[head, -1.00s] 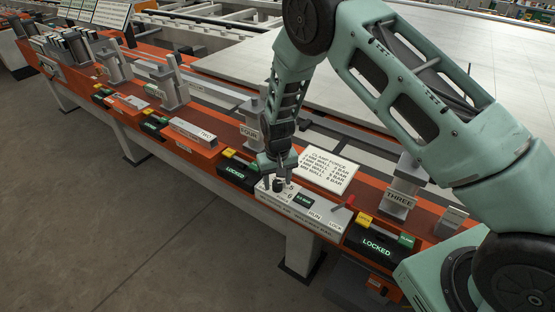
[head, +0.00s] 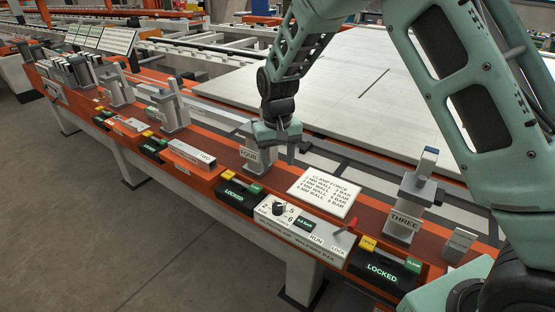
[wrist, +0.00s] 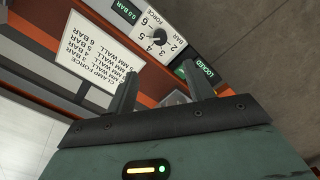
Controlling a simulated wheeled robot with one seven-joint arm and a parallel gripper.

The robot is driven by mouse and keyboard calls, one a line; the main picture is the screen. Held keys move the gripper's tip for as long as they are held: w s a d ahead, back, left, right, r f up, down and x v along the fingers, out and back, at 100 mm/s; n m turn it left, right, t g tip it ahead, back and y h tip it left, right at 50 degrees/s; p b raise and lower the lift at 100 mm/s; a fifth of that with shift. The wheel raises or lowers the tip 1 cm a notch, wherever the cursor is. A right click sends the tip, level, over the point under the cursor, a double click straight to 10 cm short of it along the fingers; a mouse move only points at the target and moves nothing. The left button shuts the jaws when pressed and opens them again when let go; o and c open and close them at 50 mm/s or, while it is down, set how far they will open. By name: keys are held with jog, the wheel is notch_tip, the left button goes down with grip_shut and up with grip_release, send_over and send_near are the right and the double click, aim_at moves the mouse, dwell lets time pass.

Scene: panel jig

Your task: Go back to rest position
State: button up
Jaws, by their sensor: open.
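My gripper (head: 280,148) hangs in the air above the orange rail, in front of the clamp post marked FOUR (head: 254,158) in the head view. It is open and empty; its two fingers stand apart in the wrist view (wrist: 163,90). The black force knob (head: 279,208) sits on the white control panel (head: 330,249), below and apart from the gripper. The knob's dial also shows in the wrist view (wrist: 158,37), with numbers around it.
A white clamp force card (head: 323,193) lies behind the panel. Black LOCKED boxes flank the panel, one at left (head: 238,197) and one at right (head: 382,268). A red lever (head: 345,233) stands at the panel's right end. Post THREE (head: 405,215) rises at right. A large pale panel (head: 340,90) lies behind.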

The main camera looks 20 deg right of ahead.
dwell(0.3)
jog(key=s+a+r+n+y, duration=0.15)
jog(key=s+a+r, duration=0.25)
jog(key=s, duration=0.5)
jog(key=s+a+r+n, duration=0.3)
jog(key=s+a+r, duration=0.1)
jog(key=s, duration=0.5)
jog(key=s+d+r+n, duration=0.1)
jog(key=s+n, duration=0.2)
jog(key=s, duration=1.2)
jog(key=shift+s+d+r+h, duration=0.3)
jog(key=shift+d+r+h, duration=0.05)
jog(key=shift+h, duration=0.1)
